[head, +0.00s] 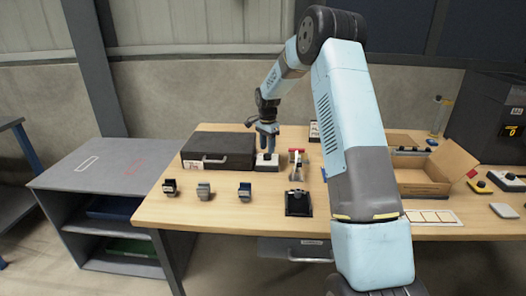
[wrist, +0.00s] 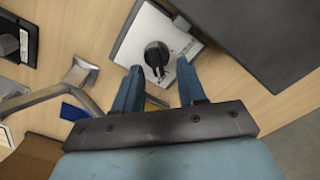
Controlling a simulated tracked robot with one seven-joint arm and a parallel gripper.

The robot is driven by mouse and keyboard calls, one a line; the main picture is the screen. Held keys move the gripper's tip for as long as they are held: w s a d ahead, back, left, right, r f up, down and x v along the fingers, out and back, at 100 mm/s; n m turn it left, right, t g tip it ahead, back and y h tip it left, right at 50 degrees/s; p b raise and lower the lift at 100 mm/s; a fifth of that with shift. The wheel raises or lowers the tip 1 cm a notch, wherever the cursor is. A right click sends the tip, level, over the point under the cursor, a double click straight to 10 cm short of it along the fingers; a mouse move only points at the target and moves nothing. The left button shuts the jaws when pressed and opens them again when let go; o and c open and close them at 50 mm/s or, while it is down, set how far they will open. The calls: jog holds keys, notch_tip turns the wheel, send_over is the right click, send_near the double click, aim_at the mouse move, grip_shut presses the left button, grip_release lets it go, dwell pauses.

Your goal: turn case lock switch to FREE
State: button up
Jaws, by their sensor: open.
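The switch is a white box with a black rotary knob (wrist: 156,54), and its light plate (wrist: 127,52) lies on the wooden table in the wrist view. In the head view the white switch box (head: 267,163) stands just right of the black case (head: 218,145). My gripper (head: 267,147) points down over the switch. In the wrist view my gripper's blue fingers (wrist: 159,68) are spread and empty, with the knob just beyond and between their tips. I cannot tell whether they touch it.
The case also shows in the wrist view (wrist: 265,35). A metal-handled device (head: 297,165) stands right of the switch. Several small blocks (head: 203,190) and a black holder (head: 298,203) lie nearer the front. An open cardboard box (head: 428,170) is at the right.

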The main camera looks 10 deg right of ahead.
jog(key=shift+f, duration=1.05)
jog(key=shift+c, duration=0.3)
jog(key=shift+r, duration=0.15)
grip_shut()
